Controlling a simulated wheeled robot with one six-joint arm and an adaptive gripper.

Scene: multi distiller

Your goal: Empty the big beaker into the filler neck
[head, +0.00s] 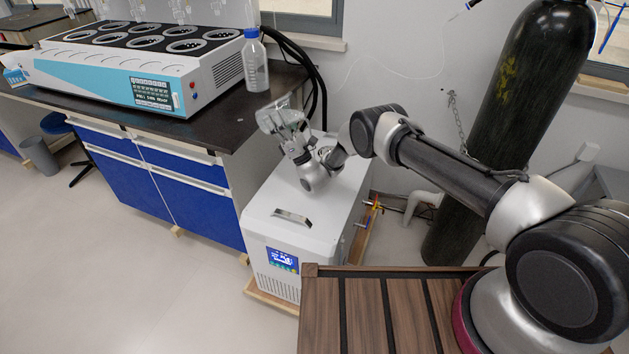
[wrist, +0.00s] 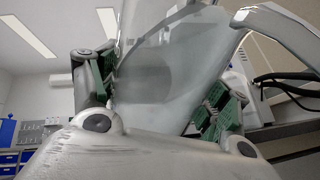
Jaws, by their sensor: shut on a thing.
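The big beaker (head: 274,116) is clear and looks tilted in the head view, held above the back left of the white chiller unit (head: 290,200). My gripper (head: 292,134) is shut on it. In the wrist view the beaker (wrist: 160,70) fills the space between green finger pads, and a pale curved handle-like part (wrist: 275,22) shows at the upper right. I cannot tell how much liquid is in it.
A dark bench (head: 215,125) with blue drawers stands left of the chiller. It bears a multi-place distiller (head: 140,70) and a capped bottle (head: 255,62) near the beaker. A tall dark gas cylinder (head: 515,110) stands at the right behind my arm.

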